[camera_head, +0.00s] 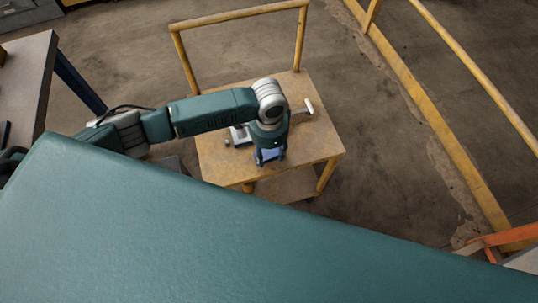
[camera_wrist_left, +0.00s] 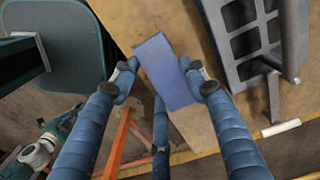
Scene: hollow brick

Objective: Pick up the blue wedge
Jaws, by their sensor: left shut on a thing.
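The blue wedge (camera_wrist_left: 165,75) shows between the fingers of my left gripper (camera_wrist_left: 159,80) in the left wrist view, with its broad face towards the camera. The gripper is shut on it, two fingers at its sides and a third at its lower end. In the head view, my left gripper (camera_head: 269,158) points down over the front part of the wooden table, and a little blue of the wedge shows between the fingers. I cannot tell whether the wedge touches the tabletop. My right gripper is not in view.
The wooden table (camera_head: 312,142) has a raised yellow frame (camera_head: 240,14) at its back. A grey block with several square openings (camera_wrist_left: 240,45) lies beside the wedge. A white-ended rod (camera_head: 309,106) is to the right, and a small round thing (camera_head: 227,143) to the left.

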